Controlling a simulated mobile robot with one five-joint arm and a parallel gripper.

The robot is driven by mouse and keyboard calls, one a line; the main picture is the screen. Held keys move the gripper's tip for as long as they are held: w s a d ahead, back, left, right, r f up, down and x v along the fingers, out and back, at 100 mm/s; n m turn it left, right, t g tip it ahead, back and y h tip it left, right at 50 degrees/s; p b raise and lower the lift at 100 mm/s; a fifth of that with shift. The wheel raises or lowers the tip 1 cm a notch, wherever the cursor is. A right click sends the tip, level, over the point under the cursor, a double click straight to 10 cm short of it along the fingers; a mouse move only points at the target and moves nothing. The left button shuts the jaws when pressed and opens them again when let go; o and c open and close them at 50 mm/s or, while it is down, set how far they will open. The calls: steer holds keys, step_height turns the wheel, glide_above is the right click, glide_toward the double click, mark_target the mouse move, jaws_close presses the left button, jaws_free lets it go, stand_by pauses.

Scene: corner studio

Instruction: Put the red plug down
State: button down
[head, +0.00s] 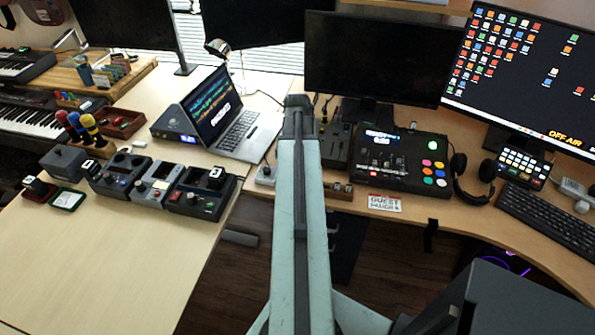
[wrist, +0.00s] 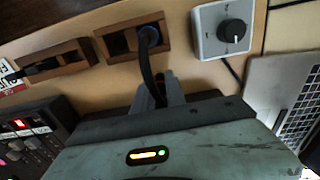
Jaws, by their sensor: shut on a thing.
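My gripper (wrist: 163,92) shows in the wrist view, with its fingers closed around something. A small dark red piece (wrist: 160,77) shows between and just beyond the fingers; it looks like the red plug, mostly hidden by the fingers and a black cable. Beyond it, a wooden holder (wrist: 104,46) has a blue-ringed plug (wrist: 149,35) in its right part, and the black cable runs from there toward my gripper. In the head view my arm reaches over the desk; the far end of it (head: 297,102) hides the held thing.
A grey knob box (wrist: 222,30) sits right of the holder, and a second wooden holder (wrist: 43,65) left of it. The laptop (head: 232,110) is left of my arm. A mixer (head: 399,160) and a guest mic card (head: 384,203) are to the right.

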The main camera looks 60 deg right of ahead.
steer(key=shift+r, duration=0.1)
steer(key=shift+f+b, duration=0.5)
steer(key=shift+f, duration=0.2)
steer(key=c, duration=1.4)
jaws_free()
steer(key=shift+r, duration=0.1)
steer(key=shift+o, duration=0.2)
step_height(320, 180, up, 13)
steer(key=p, duration=1.3)
steer(key=shift+r, duration=0.1)
